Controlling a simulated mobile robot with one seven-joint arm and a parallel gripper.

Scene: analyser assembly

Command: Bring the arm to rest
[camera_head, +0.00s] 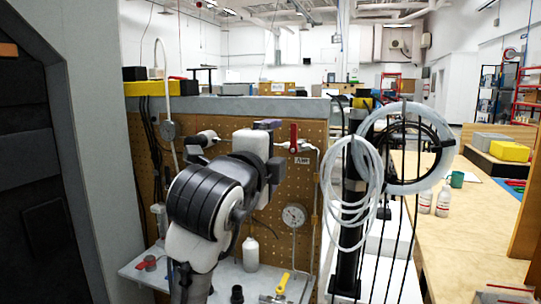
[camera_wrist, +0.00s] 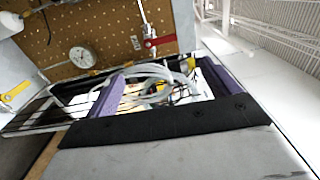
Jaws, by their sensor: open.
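My arm (camera_head: 205,200), with white and black links, rises from the bottom of the head view in front of a pegboard (camera_head: 285,180). Its far end is bent up near the board's top middle, and my gripper's fingers are hard to make out there. In the wrist view my gripper (camera_wrist: 155,70) shows two purple fingers set wide apart, with a black and grey body below. It is open, and I see nothing held in it. Coiled clear tubing (camera_wrist: 165,76) shows between the fingers, farther off.
The pegboard carries a dial gauge (camera_head: 294,215) and a red-handled valve (camera_head: 293,138). A white bottle (camera_head: 250,254) and a yellow-handled valve (camera_head: 282,283) are on the shelf below. Hanging tube coils (camera_head: 341,186) and a wooden bench (camera_head: 470,235) are right; a grey wall (camera_head: 95,130) is left.

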